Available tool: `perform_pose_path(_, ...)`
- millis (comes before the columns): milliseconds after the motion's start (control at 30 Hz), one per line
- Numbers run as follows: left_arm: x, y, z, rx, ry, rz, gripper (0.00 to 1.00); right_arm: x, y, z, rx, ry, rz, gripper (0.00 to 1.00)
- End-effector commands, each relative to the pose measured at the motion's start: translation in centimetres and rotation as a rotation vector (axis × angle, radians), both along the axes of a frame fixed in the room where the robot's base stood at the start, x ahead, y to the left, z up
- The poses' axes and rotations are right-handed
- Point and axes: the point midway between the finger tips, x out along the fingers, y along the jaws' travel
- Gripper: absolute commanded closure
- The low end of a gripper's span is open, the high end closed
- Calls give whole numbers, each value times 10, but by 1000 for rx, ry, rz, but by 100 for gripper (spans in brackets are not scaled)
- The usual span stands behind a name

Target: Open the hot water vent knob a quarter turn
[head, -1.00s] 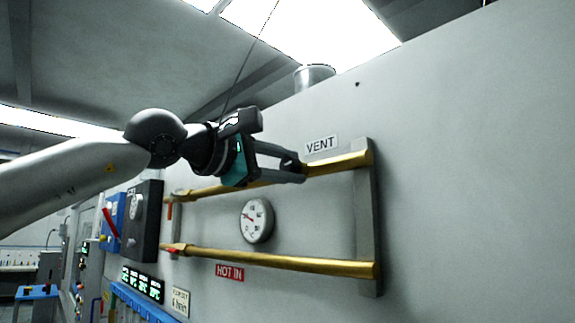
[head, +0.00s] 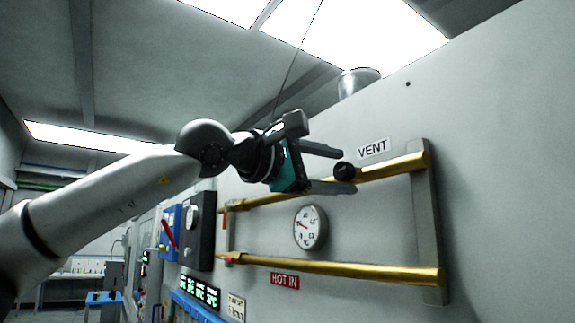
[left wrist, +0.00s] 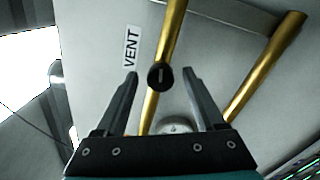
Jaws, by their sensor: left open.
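The vent knob (head: 344,171) is a small round black knob on the upper brass pipe (head: 392,166), just below and left of the VENT label (head: 373,149). In the left wrist view the knob (left wrist: 160,76) shows a pale line lengthwise on its face. My left gripper (head: 347,170) is open, its two fingers pointing at the knob. In the left wrist view the fingertips (left wrist: 160,72) lie to either side of the knob with gaps, and I see no contact. My right gripper is not in view.
A lower brass pipe (head: 350,268) runs beneath, with a red HOT IN label (head: 285,281). A round gauge (head: 310,227) sits between the pipes. A grey bracket (head: 427,230) holds the right pipe ends. Bare wall (head: 500,150) lies to the right.

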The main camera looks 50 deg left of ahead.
Motion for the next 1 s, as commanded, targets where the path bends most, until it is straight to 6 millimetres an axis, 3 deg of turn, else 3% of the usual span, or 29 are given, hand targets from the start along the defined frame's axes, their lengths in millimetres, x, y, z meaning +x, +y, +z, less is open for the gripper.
perform_pose_path(700,-124,10,-4,2,-6,-1,29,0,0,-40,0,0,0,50)
perform_pose_path(1000,-139,11,-4,1,-1,-1,29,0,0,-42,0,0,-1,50)
